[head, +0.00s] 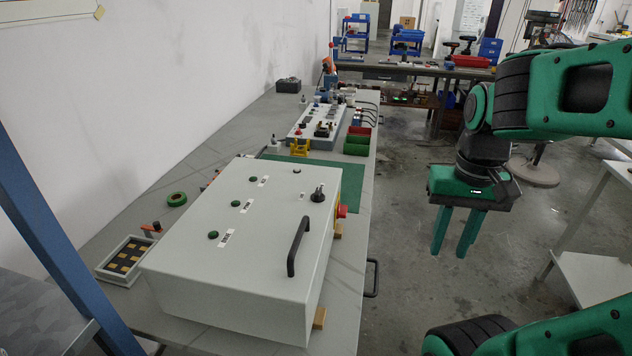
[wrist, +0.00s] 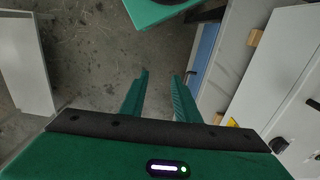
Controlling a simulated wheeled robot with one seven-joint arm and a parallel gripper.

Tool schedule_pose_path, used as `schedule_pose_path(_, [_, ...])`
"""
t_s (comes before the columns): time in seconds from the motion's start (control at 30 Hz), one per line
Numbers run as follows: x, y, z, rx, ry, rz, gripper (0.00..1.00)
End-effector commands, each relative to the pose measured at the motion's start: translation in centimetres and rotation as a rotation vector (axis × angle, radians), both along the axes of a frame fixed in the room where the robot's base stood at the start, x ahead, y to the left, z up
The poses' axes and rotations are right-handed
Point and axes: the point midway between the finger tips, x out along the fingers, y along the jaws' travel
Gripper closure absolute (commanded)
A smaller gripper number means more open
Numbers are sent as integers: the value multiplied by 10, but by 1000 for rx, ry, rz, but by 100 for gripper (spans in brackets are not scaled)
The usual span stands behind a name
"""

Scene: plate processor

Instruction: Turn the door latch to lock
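The plate processor is a white box (head: 255,225) lying on the long grey bench. Its top face carries a black knob (head: 318,194) near the far right corner, which looks like the door latch. A black bar handle (head: 297,246) stands on the same face nearer the right edge. My gripper (head: 451,252) hangs to the right of the box, over the floor, fingers pointing down and clear of the box. In the wrist view the fingers (wrist: 161,75) are apart with nothing between them. The box's white panel (wrist: 282,65) shows at right there, with dark fittings I cannot identify surely.
A red button (head: 341,211) sticks out of the box's right side. Wooden blocks (head: 319,318) sit by its lower edge. A bench-side handle (head: 372,278) juts out below. A white table (head: 598,222) stands at right. Floor between bench and table is open.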

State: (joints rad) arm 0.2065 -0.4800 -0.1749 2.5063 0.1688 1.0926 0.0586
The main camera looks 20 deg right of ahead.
Motion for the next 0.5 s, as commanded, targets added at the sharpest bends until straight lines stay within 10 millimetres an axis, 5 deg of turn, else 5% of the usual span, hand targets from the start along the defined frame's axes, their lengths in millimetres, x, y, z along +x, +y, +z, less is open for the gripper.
schedule_pose_path(0.17, [77,26,48,-22,-1,-9,71])
schedule_pose_path(0.3, [140,68,85,-25,-3,-14,71])
schedule_pose_path(0.5, [201,132,122,-13,-4,-15,71])
